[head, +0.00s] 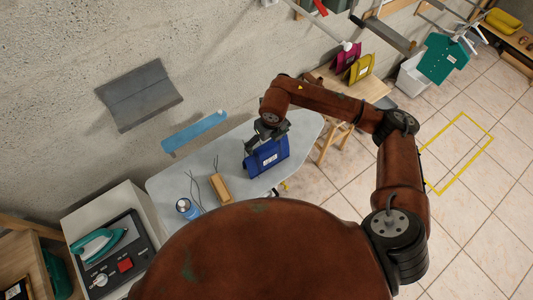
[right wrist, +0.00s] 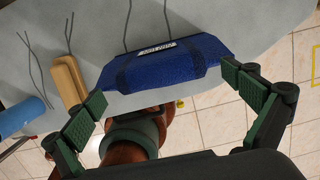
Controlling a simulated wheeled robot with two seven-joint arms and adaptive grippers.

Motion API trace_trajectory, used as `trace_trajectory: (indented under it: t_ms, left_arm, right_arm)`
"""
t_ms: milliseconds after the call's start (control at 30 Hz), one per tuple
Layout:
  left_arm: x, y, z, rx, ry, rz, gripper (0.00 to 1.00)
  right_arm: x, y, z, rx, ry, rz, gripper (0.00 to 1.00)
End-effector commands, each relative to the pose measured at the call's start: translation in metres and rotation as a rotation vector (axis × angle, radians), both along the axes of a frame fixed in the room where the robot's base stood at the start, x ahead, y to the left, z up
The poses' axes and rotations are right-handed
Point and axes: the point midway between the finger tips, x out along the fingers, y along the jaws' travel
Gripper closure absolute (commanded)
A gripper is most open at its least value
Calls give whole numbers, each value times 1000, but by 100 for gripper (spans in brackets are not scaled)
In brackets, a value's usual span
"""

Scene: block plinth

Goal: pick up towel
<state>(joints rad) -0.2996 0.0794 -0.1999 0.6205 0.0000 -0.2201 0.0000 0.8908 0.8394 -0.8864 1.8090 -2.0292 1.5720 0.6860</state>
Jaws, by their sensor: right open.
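A blue folded cloth item (head: 266,157) with dark bands and a white label rests on the pale grey board; it may be the towel, though it also looks like a small bag. In the right wrist view the blue item (right wrist: 165,65) lies ahead of and between the fingers. My right gripper (head: 269,132) is directly over it in the head view, and its fingers partly hide the item's top. In the wrist view my right gripper (right wrist: 165,95) is spread wide, with nothing clasped. My left gripper is not in view.
The pale grey board (head: 225,140) also holds a wooden brush or block (head: 220,188), thin wires and a blue can (head: 187,208). An iron (head: 97,245) stands on a unit at lower left. A wooden bench (head: 360,88) with pink and yellow items stands beyond my arm.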

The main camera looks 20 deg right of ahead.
Motion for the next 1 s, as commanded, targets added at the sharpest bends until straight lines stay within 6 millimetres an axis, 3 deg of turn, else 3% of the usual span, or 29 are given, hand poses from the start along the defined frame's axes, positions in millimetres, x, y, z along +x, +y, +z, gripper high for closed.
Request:
trace_trajectory:
  t_ms: [233,500,1000]
  left_arm:
    - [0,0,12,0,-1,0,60]
    - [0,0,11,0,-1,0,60]
    - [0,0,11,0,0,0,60]
  right_arm:
    - [2,1,-32,2,3,-1,0]
    - [3,2,-36,2,1,1,0]
    - [3,2,-36,2,1,1,34]
